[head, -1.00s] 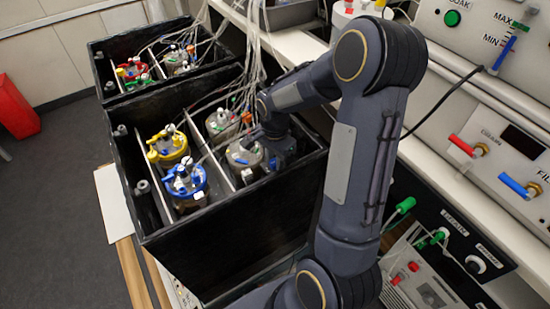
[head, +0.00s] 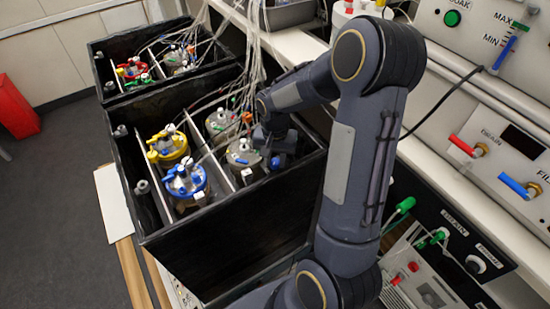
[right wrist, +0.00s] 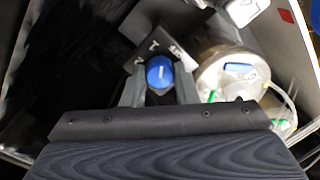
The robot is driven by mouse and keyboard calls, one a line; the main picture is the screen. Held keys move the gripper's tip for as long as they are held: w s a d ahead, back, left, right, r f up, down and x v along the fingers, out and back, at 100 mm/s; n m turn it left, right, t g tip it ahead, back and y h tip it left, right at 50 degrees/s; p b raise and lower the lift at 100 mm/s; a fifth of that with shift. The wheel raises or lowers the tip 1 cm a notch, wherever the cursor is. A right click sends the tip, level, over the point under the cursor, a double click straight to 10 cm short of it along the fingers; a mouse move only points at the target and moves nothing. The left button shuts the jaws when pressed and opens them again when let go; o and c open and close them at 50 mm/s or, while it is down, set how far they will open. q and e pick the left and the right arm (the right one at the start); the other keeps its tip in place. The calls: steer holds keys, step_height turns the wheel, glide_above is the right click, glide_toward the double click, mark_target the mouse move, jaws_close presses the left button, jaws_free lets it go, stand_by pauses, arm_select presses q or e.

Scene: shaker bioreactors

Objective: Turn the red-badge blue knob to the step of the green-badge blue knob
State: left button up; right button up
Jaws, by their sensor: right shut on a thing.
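A blue knob (right wrist: 160,71) stands on a dark plate with white step marks (right wrist: 148,47) inside the black box, beside a metal vessel. My right gripper (right wrist: 160,84) is shut on this knob, one finger on each side. In the head view the right gripper (head: 277,143) is low inside the near box at its right side, with a bit of the blue knob (head: 275,162) showing. A small red square (right wrist: 286,15) is on the pale divider; I cannot tell whether it is this knob's badge. No green badge can be made out. My left gripper is not in view.
The near black box (head: 225,235) holds several lidded vessels, including a yellow-topped (head: 168,146) and a blue-topped one (head: 185,181). Tubes (head: 245,60) rise from them close to my right arm. A metal vessel (right wrist: 228,72) sits right beside the gripper. A control panel stands at the right.

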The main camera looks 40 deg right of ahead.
mark_target(275, 161)
steer(key=n, duration=0.4)
steer(key=shift+n, duration=0.4)
steer(key=n, duration=0.3)
steer(key=shift+n, duration=0.3)
steer(key=n+p, duration=0.1)
steer(key=n, duration=0.3)
steer(key=shift+n, duration=2.1)
steer(key=o, duration=1)
steer(key=shift+r+p, duration=0.6)
steer(key=shift+r, duration=3.35)
